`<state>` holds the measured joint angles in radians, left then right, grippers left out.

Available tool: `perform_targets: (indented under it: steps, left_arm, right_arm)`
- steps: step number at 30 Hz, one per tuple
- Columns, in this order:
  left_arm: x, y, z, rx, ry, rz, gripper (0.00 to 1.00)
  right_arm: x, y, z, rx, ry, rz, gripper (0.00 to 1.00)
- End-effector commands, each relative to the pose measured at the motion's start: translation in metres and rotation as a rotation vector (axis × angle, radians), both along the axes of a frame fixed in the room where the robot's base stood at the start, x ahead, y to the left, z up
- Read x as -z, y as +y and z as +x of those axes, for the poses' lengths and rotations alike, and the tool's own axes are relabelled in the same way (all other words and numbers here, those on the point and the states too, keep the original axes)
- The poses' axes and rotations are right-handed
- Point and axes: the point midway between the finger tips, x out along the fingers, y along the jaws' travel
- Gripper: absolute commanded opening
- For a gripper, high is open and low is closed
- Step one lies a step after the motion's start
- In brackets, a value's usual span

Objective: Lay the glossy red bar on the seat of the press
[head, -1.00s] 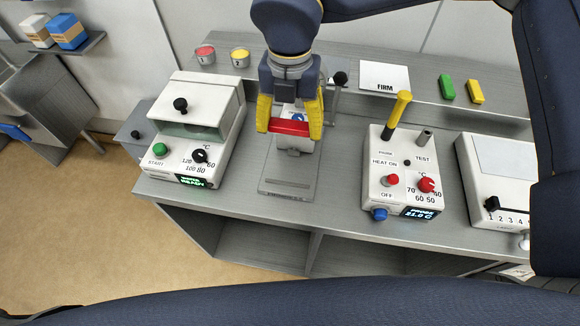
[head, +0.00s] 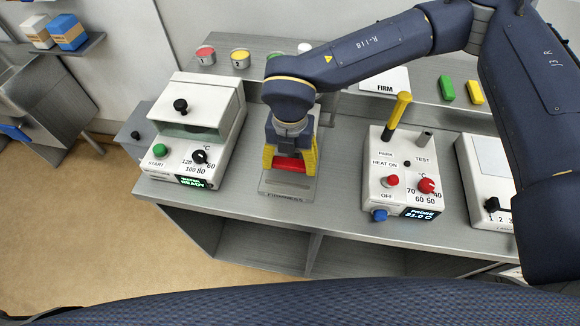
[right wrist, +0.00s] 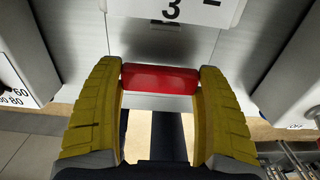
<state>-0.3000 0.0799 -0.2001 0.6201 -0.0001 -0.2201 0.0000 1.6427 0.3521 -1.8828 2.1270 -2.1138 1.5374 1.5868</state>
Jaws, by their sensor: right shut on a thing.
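The glossy red bar (head: 290,165) is held crosswise between the yellow fingers of my right gripper (head: 290,161). The right wrist view shows the bar (right wrist: 160,78) with one finger against each end. The press (head: 287,190) is a grey stand with a flat base lettered FIRMNESS at the front. My gripper and forearm cover most of it, including its seat. The bar is over the press, low and just behind the front of the base. I cannot tell whether it touches the seat. My left gripper is not in view.
A white START box (head: 194,135) stands close on the left. A white control box (head: 402,178) with an upright yellow-handled probe (head: 398,112) stands on the right. Green (head: 446,89) and yellow (head: 475,92) bars lie on the rear shelf. Bare bench lies between press and control box.

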Motion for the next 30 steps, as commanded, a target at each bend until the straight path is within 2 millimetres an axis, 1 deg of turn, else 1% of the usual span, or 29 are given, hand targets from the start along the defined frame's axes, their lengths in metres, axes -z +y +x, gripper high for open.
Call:
perform_targets:
  steps: [3, 6, 16, 21, 22, 27, 30]
  left_arm:
    - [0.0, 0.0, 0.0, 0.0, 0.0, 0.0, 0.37]
    - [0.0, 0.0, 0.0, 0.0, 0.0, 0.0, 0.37]
    - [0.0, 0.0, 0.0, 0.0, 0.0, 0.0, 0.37]
    - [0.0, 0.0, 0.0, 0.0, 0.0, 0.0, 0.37]
    - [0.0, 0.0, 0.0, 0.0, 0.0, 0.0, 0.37]
    - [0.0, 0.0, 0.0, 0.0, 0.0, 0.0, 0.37]
    - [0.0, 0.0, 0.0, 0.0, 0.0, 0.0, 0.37]
  right_arm:
    - [0.016, 0.0, 0.0, 0.001, 0.002, -0.001, 0.45]
    - [0.025, 0.0, 0.0, 0.001, 0.001, 0.0, 0.45]
    - [0.027, 0.0, 0.0, 0.001, 0.0, 0.0, 0.45]
    - [0.032, 0.0, 0.0, 0.001, 0.0, 0.0, 0.45]
    - [0.031, 0.0, 0.0, 0.001, 0.0, 0.0, 0.78]
    - [0.031, 0.0, 0.0, 0.001, 0.0, 0.0, 0.98]
    - [0.031, 0.0, 0.0, 0.001, 0.0, 0.0, 0.98]
